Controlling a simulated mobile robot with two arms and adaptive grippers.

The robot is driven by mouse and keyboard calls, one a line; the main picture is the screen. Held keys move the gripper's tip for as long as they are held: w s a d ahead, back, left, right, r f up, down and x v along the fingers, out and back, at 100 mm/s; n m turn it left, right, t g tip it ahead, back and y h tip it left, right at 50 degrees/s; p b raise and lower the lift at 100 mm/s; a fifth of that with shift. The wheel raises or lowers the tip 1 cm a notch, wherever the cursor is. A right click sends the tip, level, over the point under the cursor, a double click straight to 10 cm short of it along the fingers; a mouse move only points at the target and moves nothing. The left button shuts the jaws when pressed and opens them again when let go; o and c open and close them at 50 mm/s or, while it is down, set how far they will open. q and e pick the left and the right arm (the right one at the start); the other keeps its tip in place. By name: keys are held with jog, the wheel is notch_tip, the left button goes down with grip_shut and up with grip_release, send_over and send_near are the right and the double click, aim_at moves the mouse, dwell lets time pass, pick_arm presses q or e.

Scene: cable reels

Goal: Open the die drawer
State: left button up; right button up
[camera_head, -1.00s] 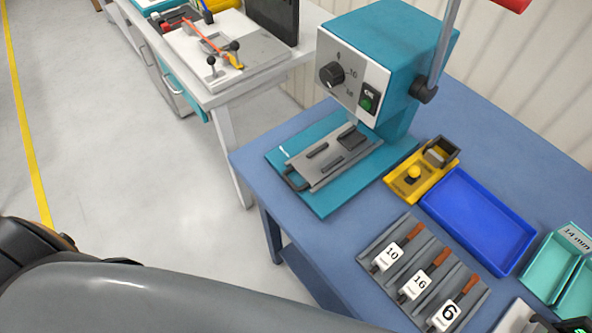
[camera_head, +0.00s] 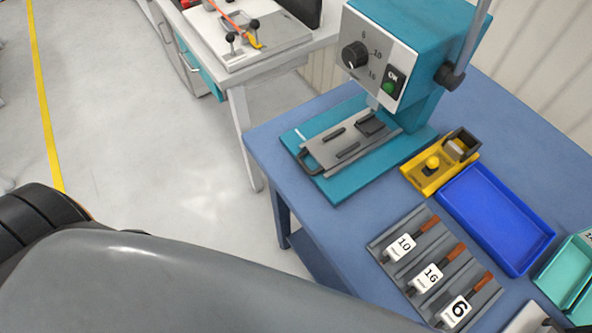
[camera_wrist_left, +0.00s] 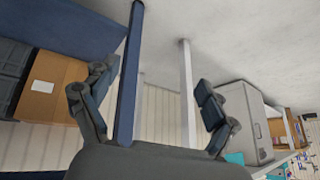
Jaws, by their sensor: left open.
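The die drawer (camera_head: 349,138) is a grey plate with a dark handle (camera_head: 307,160) on its left end. It sits in the teal base (camera_head: 345,187) of the teal press (camera_head: 408,40) and looks pushed in. In the head view my left arm crosses the bottom and its gripper is not visible. In the left wrist view my left gripper (camera_wrist_left: 155,108) is open and empty, its two fingers wide apart. Table legs and floor show beyond it, and the drawer does not show there. My right gripper is in neither view.
A rack of dies (camera_head: 432,262) labelled 10, 16 and 6 lies on the blue table (camera_head: 345,222). A yellow block tool (camera_head: 425,176), a blue tray (camera_head: 494,218) and teal bins (camera_head: 570,272) stand to the right. A second bench (camera_head: 238,82) stands behind at left. Floor between is clear.

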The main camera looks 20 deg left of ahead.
aim_at(295, 178)
pick_arm(q)
jog(key=w+r+m+t+h+b, duration=0.1)
jog(key=w+r+t, duration=0.15)
jog(key=r, duration=0.35)
jog(key=w+d+r+m+t+h, duration=0.1)
jog(key=w+r+t+h, duration=0.1)
jog(key=w+r, duration=0.35)
jog(key=w+r+t+h+b, duration=0.1)
jog(key=w+r+t, duration=0.1)
jog(key=r, duration=0.6)
jog(key=d+r+m+t+h+b, duration=0.1)
jog(key=d+r+h, duration=0.2)
jog(key=d+r, duration=0.5)
jog(key=d+r+m+t+h+b, duration=0.1)
jog(key=d+r+h, duration=0.2)
jog(key=r, duration=0.8)
jog(key=x, duration=0.9)
jog(key=p+x, duration=0.1)
jog(key=x, duration=0.4)
jog(key=shift+w+a+r, duration=0.2)
jog(key=shift+r, duration=0.05)
